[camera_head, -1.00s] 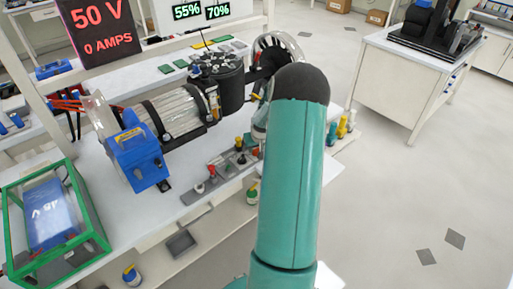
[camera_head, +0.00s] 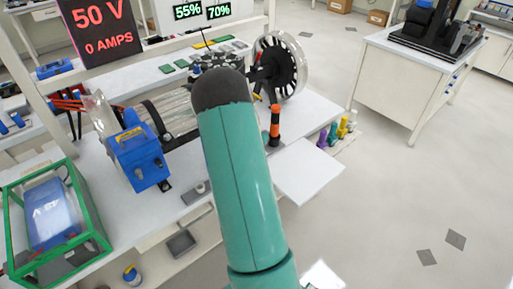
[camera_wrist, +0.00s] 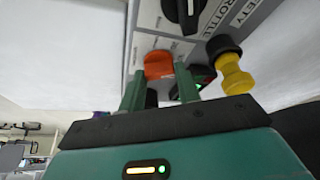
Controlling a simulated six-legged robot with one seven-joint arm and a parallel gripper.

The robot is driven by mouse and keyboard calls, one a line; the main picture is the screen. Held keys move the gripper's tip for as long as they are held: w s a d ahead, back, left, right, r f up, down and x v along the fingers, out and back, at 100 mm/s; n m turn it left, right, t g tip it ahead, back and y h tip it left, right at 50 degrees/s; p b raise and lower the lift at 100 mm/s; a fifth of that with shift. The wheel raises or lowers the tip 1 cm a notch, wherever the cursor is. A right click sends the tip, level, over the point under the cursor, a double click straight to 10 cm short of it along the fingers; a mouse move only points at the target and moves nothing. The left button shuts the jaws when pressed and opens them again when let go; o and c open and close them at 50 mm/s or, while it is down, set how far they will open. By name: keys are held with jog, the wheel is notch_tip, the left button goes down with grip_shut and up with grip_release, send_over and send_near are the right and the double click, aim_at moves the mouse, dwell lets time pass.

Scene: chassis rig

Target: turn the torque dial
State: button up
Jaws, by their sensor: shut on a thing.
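In the wrist view, the two green fingers of my gripper (camera_wrist: 160,78) reach up to a grey control panel. An orange dial (camera_wrist: 158,62) sits between the fingertips, and the gripper is shut on it. I take it for the torque dial, but its label is not readable. A black knob (camera_wrist: 186,10) with a pointer line is above it, near the word THROTTLE. A yellow knob (camera_wrist: 234,76) with a black collar is to the right, near the word SAFETY. In the head view my arm hides the gripper and most of the panel.
In the head view, a blue box (camera_head: 138,158) stands left of my arm. A black spoked wheel (camera_head: 285,68) and an orange-and-black post (camera_head: 275,125) are to the right. A green-framed case (camera_head: 75,222) is at the front left. The floor on the right is clear.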

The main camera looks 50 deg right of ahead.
jog(key=shift+m, duration=0.5)
jog(key=shift+g, duration=0.3)
jog(key=o, duration=1)
jog(key=v, duration=1.4)
jog(key=shift+f, duration=0.1)
